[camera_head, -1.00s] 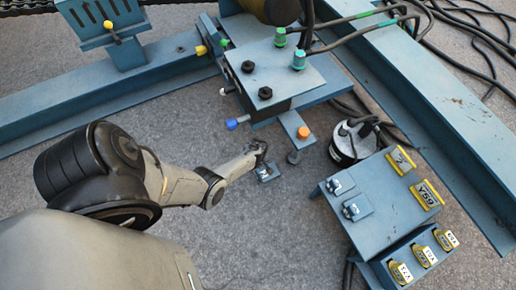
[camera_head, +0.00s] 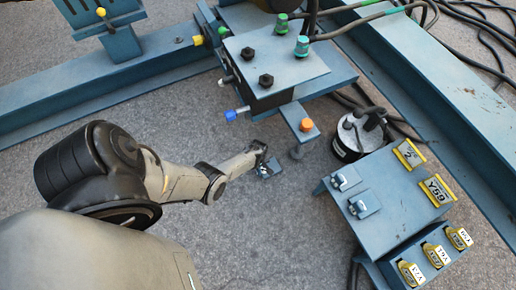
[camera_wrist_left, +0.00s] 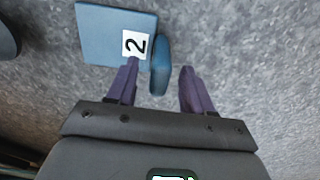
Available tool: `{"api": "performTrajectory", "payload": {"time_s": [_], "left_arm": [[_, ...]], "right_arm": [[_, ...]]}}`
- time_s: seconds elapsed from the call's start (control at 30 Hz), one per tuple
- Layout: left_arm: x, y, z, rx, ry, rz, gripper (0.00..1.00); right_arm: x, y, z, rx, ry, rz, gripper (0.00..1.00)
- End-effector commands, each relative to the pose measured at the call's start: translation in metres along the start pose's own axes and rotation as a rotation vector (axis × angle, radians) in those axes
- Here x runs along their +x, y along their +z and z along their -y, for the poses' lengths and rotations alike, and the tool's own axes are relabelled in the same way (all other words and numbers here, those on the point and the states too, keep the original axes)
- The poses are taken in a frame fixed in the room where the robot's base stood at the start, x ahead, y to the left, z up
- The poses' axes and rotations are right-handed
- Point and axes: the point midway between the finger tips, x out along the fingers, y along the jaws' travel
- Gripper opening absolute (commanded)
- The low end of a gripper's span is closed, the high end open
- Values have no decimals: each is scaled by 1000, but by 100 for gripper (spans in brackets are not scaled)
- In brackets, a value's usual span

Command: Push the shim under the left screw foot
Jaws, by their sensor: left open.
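The shim is a small blue plate (camera_head: 269,169) flat on the grey floor, with a white label. In the left wrist view the plate (camera_wrist_left: 97,34) carries the number 2, and a raised blue grip tab (camera_wrist_left: 160,65) stands at its edge. My left gripper (camera_head: 262,158) is at the shim. In the wrist view its dark fingers (camera_wrist_left: 158,74) are apart, with the tab between their tips and gaps beside it. An orange-capped screw (camera_head: 307,125) on a blue arm ends in a round foot (camera_head: 297,153), to the right of the shim, apart from it. My right gripper is not seen.
A blue stand (camera_head: 385,195) with two more labelled shims (camera_head: 364,203) is at the right. A black-and-silver cylinder (camera_head: 352,136) stands behind it. The blue machine block (camera_head: 270,65) and long beams fill the back. Floor between shim and stand is clear.

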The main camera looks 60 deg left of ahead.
Motion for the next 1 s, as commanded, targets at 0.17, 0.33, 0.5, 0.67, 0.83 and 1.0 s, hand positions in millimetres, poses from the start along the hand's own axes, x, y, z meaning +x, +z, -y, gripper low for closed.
{"api": "performTrajectory", "payload": {"time_s": [0.17,0.33,0.5,0.67,0.83,1.0], "left_arm": [[0,0,0,0,0,0,34],[0,0,0,0,0,0,8],[0,0,0,0,0,0,0],[0,0,0,0,0,0,0],[0,0,0,0,0,1,0],[0,1,0,1,0,1,0]], "right_arm": [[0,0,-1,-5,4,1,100],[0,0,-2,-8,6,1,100],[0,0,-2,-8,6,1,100],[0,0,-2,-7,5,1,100],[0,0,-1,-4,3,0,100],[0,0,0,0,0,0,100]]}}
